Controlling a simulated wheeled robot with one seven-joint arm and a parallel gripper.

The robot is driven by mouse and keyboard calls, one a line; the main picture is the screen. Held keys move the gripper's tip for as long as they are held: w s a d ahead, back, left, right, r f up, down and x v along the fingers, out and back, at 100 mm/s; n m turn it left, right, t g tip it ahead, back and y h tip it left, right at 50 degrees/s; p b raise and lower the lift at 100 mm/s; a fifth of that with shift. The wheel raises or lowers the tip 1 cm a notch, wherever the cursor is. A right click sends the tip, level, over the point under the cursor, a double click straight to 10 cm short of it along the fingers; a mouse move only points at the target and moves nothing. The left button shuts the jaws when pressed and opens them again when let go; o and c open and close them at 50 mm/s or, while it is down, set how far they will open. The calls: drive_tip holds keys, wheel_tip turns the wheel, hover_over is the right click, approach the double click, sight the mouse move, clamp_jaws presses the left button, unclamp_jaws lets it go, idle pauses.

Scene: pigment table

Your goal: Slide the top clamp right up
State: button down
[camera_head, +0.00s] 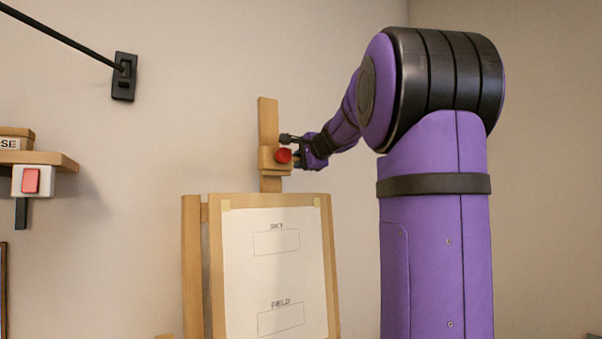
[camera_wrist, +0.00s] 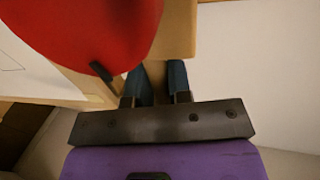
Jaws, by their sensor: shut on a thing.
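The top clamp (camera_head: 267,158) is a wooden block with a red knob (camera_head: 283,155), set around the easel's upright wooden mast (camera_head: 268,120). It sits a little above the easel's top bar, and a length of mast shows above it. My gripper (camera_head: 290,152) reaches in from the right and is at the clamp's right side. In the wrist view the red knob (camera_wrist: 85,35) is large at the upper left, and the wooden clamp block (camera_wrist: 178,28) is between the blue-tipped fingers (camera_wrist: 160,85). The exact contact is partly hidden by the knob and the gripper.
The easel (camera_head: 192,260) holds a white sheet (camera_head: 275,285) marked SKY and FIELD below the clamp. A wooden shelf (camera_head: 60,161) and a box with a red switch (camera_head: 31,180) are at the far left. A black wall bracket (camera_head: 124,77) is at upper left. Bare wall surrounds the mast top.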

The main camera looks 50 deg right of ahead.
drive_tip(key=shift+r, duration=0.1)
drive_tip(key=c, duration=1.3)
unclamp_jaws()
drive_tip(key=shift+c, duration=0.2)
drive_tip(key=shift+s, duration=0.15)
drive_tip(key=v, duration=1)
drive_tip(key=shift+s, duration=0.25)
drive_tip(key=shift+a, duration=0.15)
